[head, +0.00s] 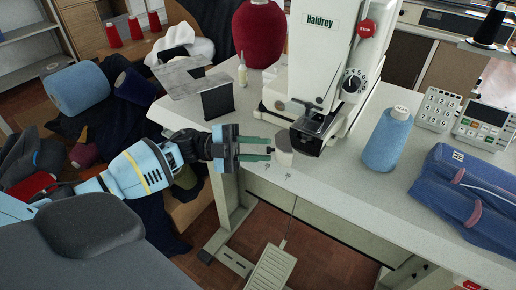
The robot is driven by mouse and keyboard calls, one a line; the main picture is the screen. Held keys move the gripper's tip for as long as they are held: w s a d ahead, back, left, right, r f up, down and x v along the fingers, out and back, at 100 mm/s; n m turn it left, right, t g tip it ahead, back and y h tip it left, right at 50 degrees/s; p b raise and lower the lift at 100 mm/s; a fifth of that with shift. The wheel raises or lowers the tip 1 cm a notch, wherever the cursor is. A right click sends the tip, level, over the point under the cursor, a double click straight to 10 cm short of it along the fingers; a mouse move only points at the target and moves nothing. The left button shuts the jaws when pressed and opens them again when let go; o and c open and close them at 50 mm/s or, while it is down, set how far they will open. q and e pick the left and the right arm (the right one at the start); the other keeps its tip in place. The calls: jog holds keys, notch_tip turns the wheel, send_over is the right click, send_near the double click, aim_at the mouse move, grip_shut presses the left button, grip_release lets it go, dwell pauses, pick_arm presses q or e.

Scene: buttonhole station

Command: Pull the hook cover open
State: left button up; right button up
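The white buttonhole machine (318,50) labelled "Haldrey" stands on the pale table. Low at its front left is a rounded white-and-grey part (284,158), which appears to be the hook cover. A small dark knob (271,149) sticks out from its left side. My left gripper (270,149) reaches in from the left at the table's front edge. Its two green fingers are apart, one above and one below the knob, with a gap visible between them. I cannot tell whether the fingertips touch the knob. My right gripper is not in view.
A dark upright plate (218,103) and a small bottle (242,73) stand behind my gripper. A large red cone (259,35) is at the back. A pedal (270,268) is below the table.

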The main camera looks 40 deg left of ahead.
pick_arm(q)
jog(key=shift+o, duration=1.1)
jog(key=b+v, duration=0.1)
jog(key=v, duration=0.6)
jog(key=shift+a, duration=0.35)
jog(key=shift+s, duration=0.15)
jog(key=shift+c, duration=0.4)
